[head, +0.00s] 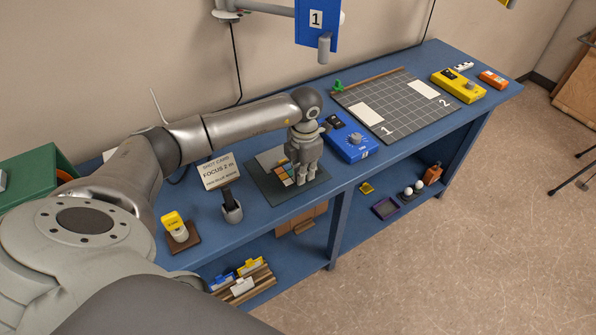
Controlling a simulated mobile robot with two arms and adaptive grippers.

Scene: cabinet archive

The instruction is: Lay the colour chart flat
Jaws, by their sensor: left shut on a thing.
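The colour chart (283,174), a small card with coloured patches, is over the dark grey mat (262,188) on the blue bench. My left gripper (299,181) points down over this mat and is shut on the chart's right side. The fingers hide part of the chart. I cannot tell whether the chart touches the mat or how far it is tilted. My right gripper is not in view.
A sign reading FOCUS 2 m (221,171) stands left of the mat. A blue box with a knob (352,142) stands right of it. A gridded board (405,110) with white cards lies farther right. A yellow device (457,86) is near the bench's far end.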

